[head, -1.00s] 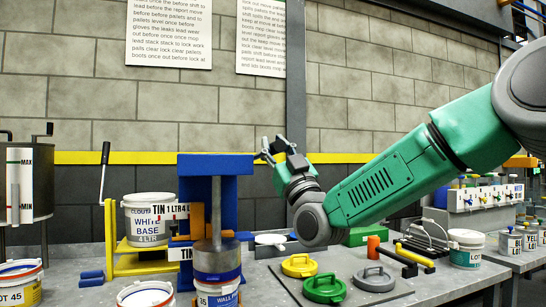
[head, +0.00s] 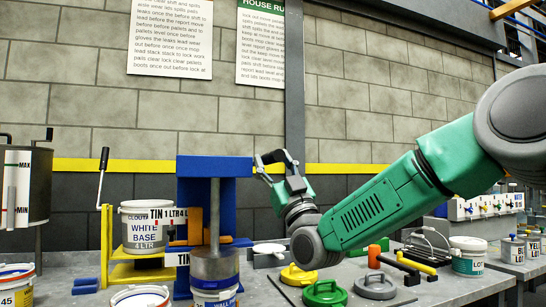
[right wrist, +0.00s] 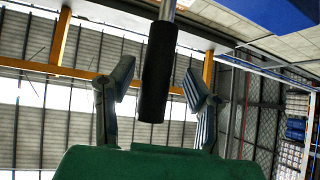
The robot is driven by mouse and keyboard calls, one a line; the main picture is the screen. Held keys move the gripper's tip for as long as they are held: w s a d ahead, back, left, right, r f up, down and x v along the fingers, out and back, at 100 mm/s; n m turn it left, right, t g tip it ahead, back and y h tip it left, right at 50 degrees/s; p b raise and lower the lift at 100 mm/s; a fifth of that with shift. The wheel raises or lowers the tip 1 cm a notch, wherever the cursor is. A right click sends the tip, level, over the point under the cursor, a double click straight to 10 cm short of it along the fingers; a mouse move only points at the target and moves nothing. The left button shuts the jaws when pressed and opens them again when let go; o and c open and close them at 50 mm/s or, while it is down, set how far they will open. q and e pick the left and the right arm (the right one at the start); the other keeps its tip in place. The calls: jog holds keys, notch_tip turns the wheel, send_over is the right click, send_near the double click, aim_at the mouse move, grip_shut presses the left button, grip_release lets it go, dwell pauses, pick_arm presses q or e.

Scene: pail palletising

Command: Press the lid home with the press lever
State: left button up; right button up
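The blue press (head: 189,205) stands on the bench left of centre, its steel ram (head: 214,266) low over a pail (head: 215,295) at the picture's bottom edge. The pail's lid is mostly hidden by the ram. My right gripper (head: 268,166) is beside the press's right side, its fingers pointing up and left. In the right wrist view my gripper (right wrist: 158,100) is open, with the lever's black grip (right wrist: 157,72) between its fingers and a gap on both sides. A steel rod runs up from the grip. The lever is not distinct in the head view. My left gripper is out of view.
A yellow stand (head: 107,240) with a black-handled crank and a white pail (head: 144,228) is left of the press. Yellow (head: 299,275), green (head: 325,293) and grey (head: 376,286) lids lie on the bench at right. An orange-headed hammer (head: 374,256) lies behind them.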

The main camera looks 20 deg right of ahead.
jog(key=shift+r, duration=0.1)
jog(key=shift+d+r, duration=0.1)
jog(key=shift+d, duration=0.05)
jog(key=shift+s, duration=0.25)
jog(key=v, duration=1.2)
jog(key=shift+w, duration=0.25)
